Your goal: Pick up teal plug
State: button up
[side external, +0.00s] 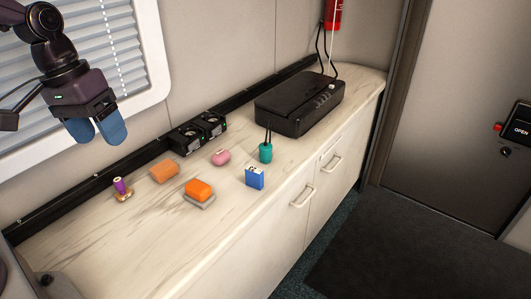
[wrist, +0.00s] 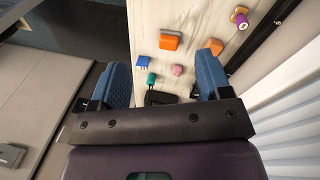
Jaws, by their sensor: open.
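The teal plug (side external: 265,153) stands upright on the marble-patterned counter (side external: 150,235), with two dark prongs or leads pointing up from it. It stands just in front of the black case. It also shows in the wrist view (wrist: 151,79), between my fingers and nearer the left one. My gripper (side external: 97,134) is open and empty, with blue fingertips. It hangs high at the upper left, in front of the window blinds, well away from the plug. In the wrist view my two blue fingers (wrist: 166,80) are spread wide.
Near the plug are a blue box-like item (side external: 255,178) and a pink object (side external: 221,157). Farther left are an orange block on a grey base (side external: 199,191), a peach block (side external: 164,172) and a purple-and-gold item (side external: 121,188). Black fan-like units (side external: 198,130) and a black case (side external: 300,103) line the wall.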

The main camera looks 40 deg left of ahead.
jog(key=w+f+n+h, duration=0.5)
jog(key=w+f+n, duration=0.2)
jog(key=w+f, duration=0.25)
jog(key=n+t+h, duration=0.3)
jog(key=n+t, duration=0.5)
jog(key=n, duration=0.6)
send_near(261, 146)
jog(key=s, duration=0.6)
jog(key=shift+d+f, duration=0.3)
jog(key=shift+f, duration=0.05)
jog(key=w+n, duration=0.1)
jog(key=w+a+r+n+t, duration=0.1)
jog(key=w+a+r+n+y, duration=0.1)
jog(key=shift+w, duration=0.15)
jog(key=shift+w+d+f+n+t, duration=0.1)
jog(key=shift+w+f+n+t, duration=0.05)
jog(key=shift+n+t, duration=0.15)
jog(key=x, duration=1.2)
jog(key=shift+d+f, duration=0.25)
jog(key=shift+f, duration=0.1)
jog(key=c, duration=1)
